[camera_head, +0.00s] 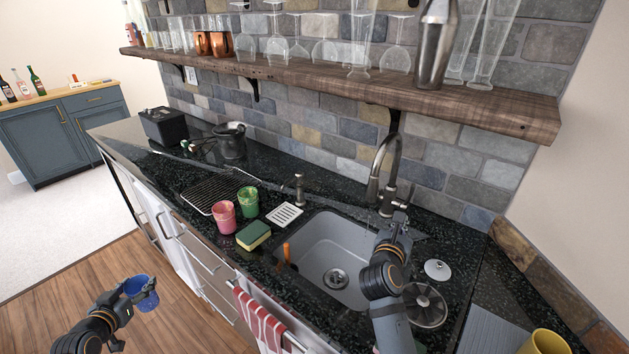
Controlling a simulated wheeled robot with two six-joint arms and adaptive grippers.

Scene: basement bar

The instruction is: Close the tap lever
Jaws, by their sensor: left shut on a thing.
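The tap (383,170) is a grey metal gooseneck behind the sink, with its spout arching over the basin. Its lever (401,204) seems to be the short piece low on the right of the tap's body, and it is small and partly hard to make out. My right gripper (396,222) is right in front of the tap's base, close to the lever. I cannot tell whether it touches the lever, and its fingers are too small to read. My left gripper (137,291) is shut on a blue cup (146,296), off the counter's front over the wooden floor.
The sink (330,255) lies left of my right arm. A sponge (253,236), a pink cup (224,216) and a green cup (248,201) stand left of it. A wooden shelf (330,84) with glasses hangs above. A yellow cup (545,342) is at the lower right.

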